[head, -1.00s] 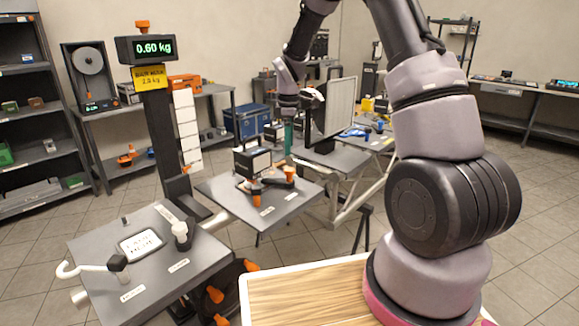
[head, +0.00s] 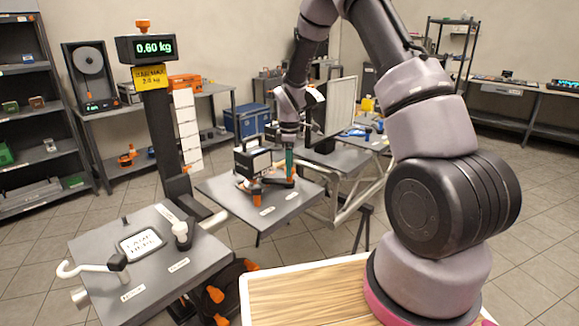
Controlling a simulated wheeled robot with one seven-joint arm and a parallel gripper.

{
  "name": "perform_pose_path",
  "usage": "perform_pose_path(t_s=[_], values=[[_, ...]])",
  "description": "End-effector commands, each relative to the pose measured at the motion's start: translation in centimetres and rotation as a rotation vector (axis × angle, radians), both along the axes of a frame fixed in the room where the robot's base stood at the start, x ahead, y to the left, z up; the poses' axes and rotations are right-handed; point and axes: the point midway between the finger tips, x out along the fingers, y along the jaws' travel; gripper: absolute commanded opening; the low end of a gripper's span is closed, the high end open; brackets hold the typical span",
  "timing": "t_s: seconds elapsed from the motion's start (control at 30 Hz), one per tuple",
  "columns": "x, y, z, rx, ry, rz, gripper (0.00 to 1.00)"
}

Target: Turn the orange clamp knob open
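On the middle grey plate (head: 238,213) stands a small black framed device (head: 258,162). Orange parts sit near it: an orange clamp knob (head: 284,184) at its right and another orange-topped fitting (head: 256,190) in front of it. My gripper (head: 290,172) points straight down with narrow teal fingers. Its tips are right at the right-hand orange knob and partly hide it. Whether they touch or close around it is too small to tell, and I cannot see the gap between the fingers.
A nearer grey plate (head: 90,252) carries a white hook and a handle. A large upright panel (head: 338,105) stands just right of my gripper. A wooden top (head: 300,295) lies in front.

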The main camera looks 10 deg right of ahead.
Motion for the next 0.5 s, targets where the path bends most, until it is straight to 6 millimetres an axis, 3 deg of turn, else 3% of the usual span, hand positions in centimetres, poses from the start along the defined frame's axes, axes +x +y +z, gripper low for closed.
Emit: perform_pose_path(t_s=[0.5], values=[[0.03, 0.0, 0.04, 0.0, -0.001, 0.0, 0.0]])
